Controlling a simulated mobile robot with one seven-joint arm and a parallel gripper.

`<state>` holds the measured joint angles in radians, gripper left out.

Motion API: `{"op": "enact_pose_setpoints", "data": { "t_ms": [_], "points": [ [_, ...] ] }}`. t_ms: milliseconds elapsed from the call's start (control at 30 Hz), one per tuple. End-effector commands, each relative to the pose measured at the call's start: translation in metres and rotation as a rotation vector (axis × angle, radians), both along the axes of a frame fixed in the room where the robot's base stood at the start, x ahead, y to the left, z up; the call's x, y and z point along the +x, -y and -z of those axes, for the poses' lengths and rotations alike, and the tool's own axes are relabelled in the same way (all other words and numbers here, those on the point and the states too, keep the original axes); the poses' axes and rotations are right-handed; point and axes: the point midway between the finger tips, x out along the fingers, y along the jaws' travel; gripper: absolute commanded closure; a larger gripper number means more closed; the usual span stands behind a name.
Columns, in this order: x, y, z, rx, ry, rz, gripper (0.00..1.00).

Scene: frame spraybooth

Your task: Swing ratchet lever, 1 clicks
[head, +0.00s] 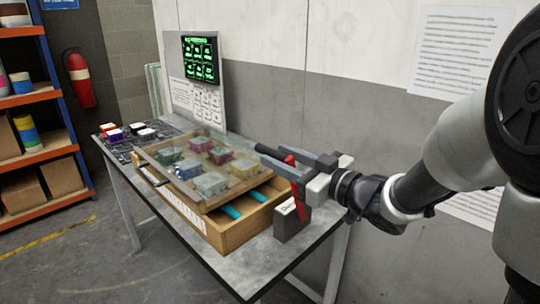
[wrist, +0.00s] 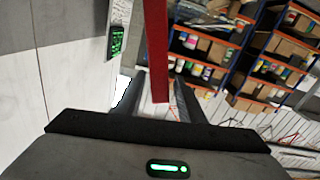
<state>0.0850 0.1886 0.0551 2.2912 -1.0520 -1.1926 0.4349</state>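The ratchet lever is a red bar (head: 301,207) at the front right corner of the workbench, by a dark grey block (head: 290,224) with a white label. Its upper part shows red among my fingers in the head view. In the wrist view the red lever (wrist: 157,50) runs down from the top edge and ends between my two dark fingers. My gripper (head: 275,151) reaches in from the right above the block. Its fingers (wrist: 157,85) stand apart, one on each side of the lever. Firm contact with the lever is not visible.
A wooden tray (head: 228,226) with several coloured translucent-looking blocks stands left of the lever. Dark mat (head: 118,147) with small blocks lies at the bench's far end. A green-lit screen (head: 200,60) stands behind. The wall is close behind the arm; the floor at left is clear.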

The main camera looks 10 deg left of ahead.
Motion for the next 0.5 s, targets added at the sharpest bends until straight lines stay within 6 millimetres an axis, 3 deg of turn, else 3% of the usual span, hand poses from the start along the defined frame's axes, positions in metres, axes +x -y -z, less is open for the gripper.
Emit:
{"op": "enact_pose_setpoints", "data": {
  "t_ms": [200,500],
  "points": [
    [0.017,-0.023,0.001,0.000,0.000,-0.002,0.64],
    [0.022,-0.029,0.000,-0.001,-0.001,0.000,0.64]
  ]
}}
